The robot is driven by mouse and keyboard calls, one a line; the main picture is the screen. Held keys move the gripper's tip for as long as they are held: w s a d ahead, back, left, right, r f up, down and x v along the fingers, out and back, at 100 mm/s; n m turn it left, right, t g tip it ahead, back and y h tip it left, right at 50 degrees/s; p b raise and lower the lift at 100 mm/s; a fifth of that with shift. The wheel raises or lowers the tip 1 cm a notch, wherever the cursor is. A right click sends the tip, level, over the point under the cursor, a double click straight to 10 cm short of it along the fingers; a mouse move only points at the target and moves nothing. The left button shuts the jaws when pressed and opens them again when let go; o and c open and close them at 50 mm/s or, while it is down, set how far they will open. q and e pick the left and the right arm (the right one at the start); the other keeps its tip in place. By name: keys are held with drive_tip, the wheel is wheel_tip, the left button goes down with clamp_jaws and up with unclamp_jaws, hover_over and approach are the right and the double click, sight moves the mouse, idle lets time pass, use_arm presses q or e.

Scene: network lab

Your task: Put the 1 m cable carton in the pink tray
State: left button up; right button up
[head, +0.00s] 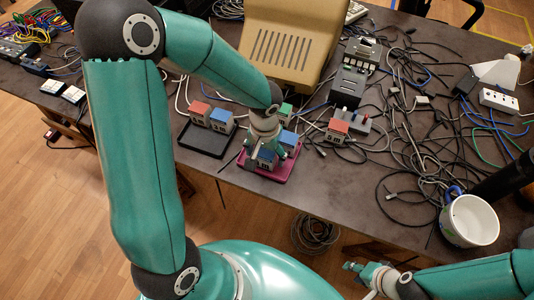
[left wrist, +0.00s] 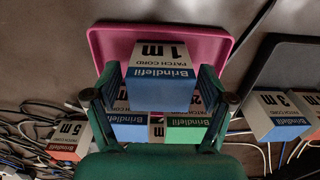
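The 1 m carton (left wrist: 162,78), white with a blue label face, is between the two fingers of my left gripper (left wrist: 161,88) in the left wrist view. The fingers lie against its two sides. In the head view the carton (head: 265,158) is partly hidden behind my left gripper (head: 266,143). The pink tray (left wrist: 218,42) is directly beneath; its rim also shows in the head view (head: 279,177). I cannot tell whether the carton touches the tray floor. My right gripper (head: 362,272) is low at the table's front, away from the cartons; its finger opening is unclear.
A blue carton (head: 288,139) and a green carton (head: 285,111) stand close behind the held carton. A black tray (head: 204,142) to the left has a red carton (head: 200,113) and a blue carton (head: 222,119) at its back. Tangled cables and a mug (head: 470,220) fill the right side.

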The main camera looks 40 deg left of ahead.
sight(265, 151)
use_arm(q)
wheel_tip(265, 151, up, 12)
drive_tip(key=p, duration=0.1)
idle(0.6)
drive_tip(key=shift+r, duration=0.1)
idle(0.3)
